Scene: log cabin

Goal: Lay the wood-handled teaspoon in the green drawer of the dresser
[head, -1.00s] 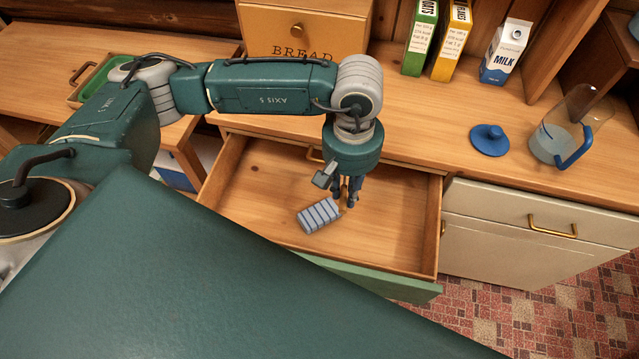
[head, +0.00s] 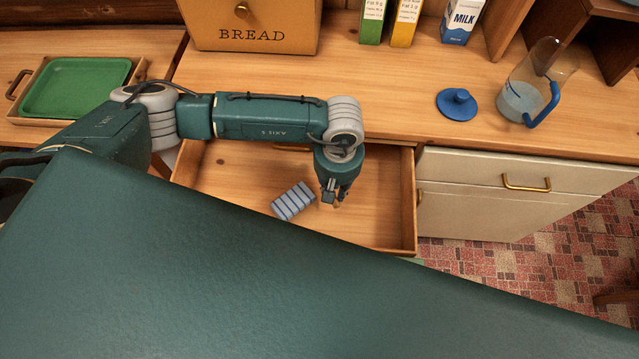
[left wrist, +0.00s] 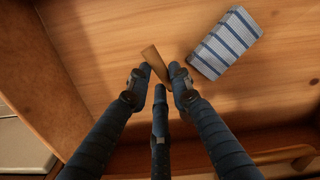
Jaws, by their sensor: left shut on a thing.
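The dresser drawer (head: 378,218) is pulled open, with a bare wooden inside; only a scrap of its green front (head: 417,262) shows. My left gripper (head: 336,198) is down inside the drawer, pointing downward. In the left wrist view, its fingertips (left wrist: 159,73) are shut on the wooden handle of the teaspoon (left wrist: 153,60), over the drawer floor. The spoon's bowl is hidden, and I cannot tell whether the spoon touches the floor. My right gripper is out of view.
A folded striped cloth (head: 293,201) lies in the drawer, left of my gripper; it also shows in the left wrist view (left wrist: 226,43). On the counter stand a bread box (head: 255,22), a blue lid (head: 457,104) and a glass jug (head: 530,88). A green tray (head: 75,87) lies left.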

